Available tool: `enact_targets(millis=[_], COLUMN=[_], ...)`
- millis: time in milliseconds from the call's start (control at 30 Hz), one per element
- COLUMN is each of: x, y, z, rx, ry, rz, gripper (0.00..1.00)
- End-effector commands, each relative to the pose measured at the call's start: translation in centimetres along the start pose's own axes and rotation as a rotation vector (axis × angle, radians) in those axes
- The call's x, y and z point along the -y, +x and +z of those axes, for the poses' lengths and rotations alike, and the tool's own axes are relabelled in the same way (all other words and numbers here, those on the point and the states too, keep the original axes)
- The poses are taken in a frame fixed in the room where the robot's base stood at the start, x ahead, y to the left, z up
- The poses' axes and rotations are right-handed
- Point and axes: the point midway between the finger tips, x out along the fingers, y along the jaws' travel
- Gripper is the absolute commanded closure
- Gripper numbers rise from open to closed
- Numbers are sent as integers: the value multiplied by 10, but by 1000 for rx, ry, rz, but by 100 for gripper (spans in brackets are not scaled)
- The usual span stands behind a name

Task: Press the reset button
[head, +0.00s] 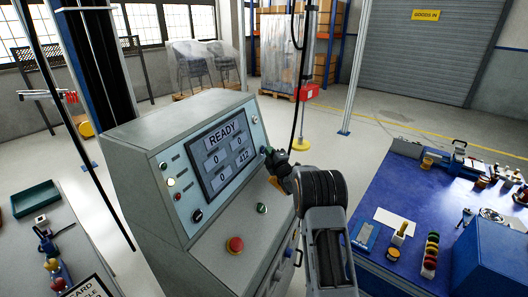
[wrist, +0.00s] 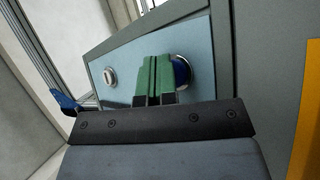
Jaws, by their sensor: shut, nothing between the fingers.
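The grey control cabinet (head: 150,160) stands in the middle of the head view, its screen (head: 222,152) reading READY. In the wrist view a round blue button (wrist: 181,72) with a silver ring sits on the cabinet's light-blue panel (wrist: 200,45); no label is readable. My gripper (wrist: 155,78) has its green fingers shut and empty. They overlap the button's left side in the wrist view; I cannot tell whether they touch it. In the head view my gripper (head: 267,151) is at the panel's right edge and the blue button is hidden.
A red mushroom button (head: 235,245) and a green button (head: 262,208) sit on the sloped ledge. A black knob (head: 197,215) is at the panel's lower left. A silver keyed fitting (wrist: 110,77) is left of the fingers. A blue workbench (head: 345,250) stands at right.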

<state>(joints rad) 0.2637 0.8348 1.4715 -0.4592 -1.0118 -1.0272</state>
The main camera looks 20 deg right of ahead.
Motion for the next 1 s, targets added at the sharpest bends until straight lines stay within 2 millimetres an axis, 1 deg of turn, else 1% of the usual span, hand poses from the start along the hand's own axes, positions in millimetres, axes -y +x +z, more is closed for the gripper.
enact_targets(millis=[300, 667, 767, 1000], x=[-6, -7, -10, -22], y=[-10, -11, -15, -32], z=[7, 8, 12, 24], rx=[1, 1, 2, 2], ry=[-1, 0, 0, -1], rz=[1, 0, 0, 1], gripper=[100, 100, 100, 100])
